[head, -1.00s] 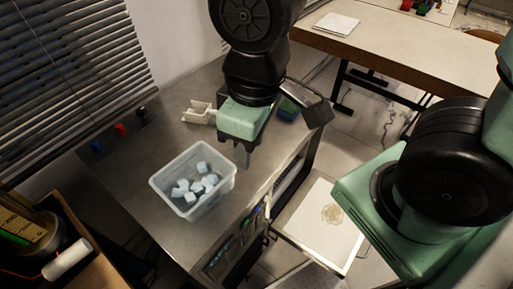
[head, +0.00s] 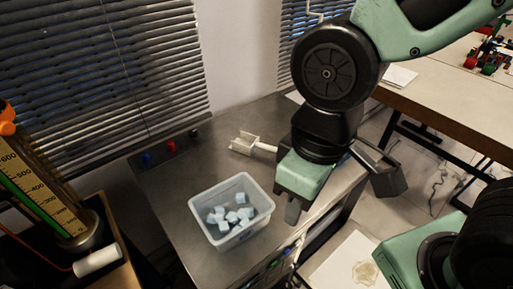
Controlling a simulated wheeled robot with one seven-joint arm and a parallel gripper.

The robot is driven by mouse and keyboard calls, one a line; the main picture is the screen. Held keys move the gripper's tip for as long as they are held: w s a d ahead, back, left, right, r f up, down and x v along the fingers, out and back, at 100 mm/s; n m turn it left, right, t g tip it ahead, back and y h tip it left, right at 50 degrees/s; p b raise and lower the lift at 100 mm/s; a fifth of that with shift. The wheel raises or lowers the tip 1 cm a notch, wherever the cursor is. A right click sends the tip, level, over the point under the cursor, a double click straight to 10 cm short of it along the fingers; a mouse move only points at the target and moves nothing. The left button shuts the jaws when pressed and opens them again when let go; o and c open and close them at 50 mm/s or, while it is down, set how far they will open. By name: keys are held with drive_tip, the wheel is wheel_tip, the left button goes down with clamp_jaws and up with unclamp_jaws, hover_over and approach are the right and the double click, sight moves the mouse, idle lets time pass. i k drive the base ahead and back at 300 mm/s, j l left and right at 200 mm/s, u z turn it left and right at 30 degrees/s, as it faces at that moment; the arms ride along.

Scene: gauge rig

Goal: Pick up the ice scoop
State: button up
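The ice scoop (head: 244,144) is white and lies on the steel counter, behind the plastic tub. Its open scoop end is at the left, and its pale handle (head: 267,148) points right, toward my gripper. The far end of the handle is close to or behind the arm, so I cannot tell where it ends. My gripper (head: 293,212) points down over the right part of the counter, to the right of the tub and nearer than the scoop. It appears apart from the scoop. Its fingers are dark and overlap in this view, so their opening does not show.
A clear plastic tub (head: 198,221) with several pale blue ice cubes (head: 232,216) stands on the counter (head: 165,203). Blue, red and black knobs (head: 171,147) line the back edge. A yellow-scaled gauge (head: 42,190) stands at left. A wooden table (head: 455,113) is at right.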

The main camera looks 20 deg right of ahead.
sight(248, 143)
drive_tip(key=k+j+z, duration=0.2)
drive_tip(key=j, duration=0.25)
drive_tip(key=k+j+z, duration=0.25)
drive_tip(key=k+j, duration=0.15)
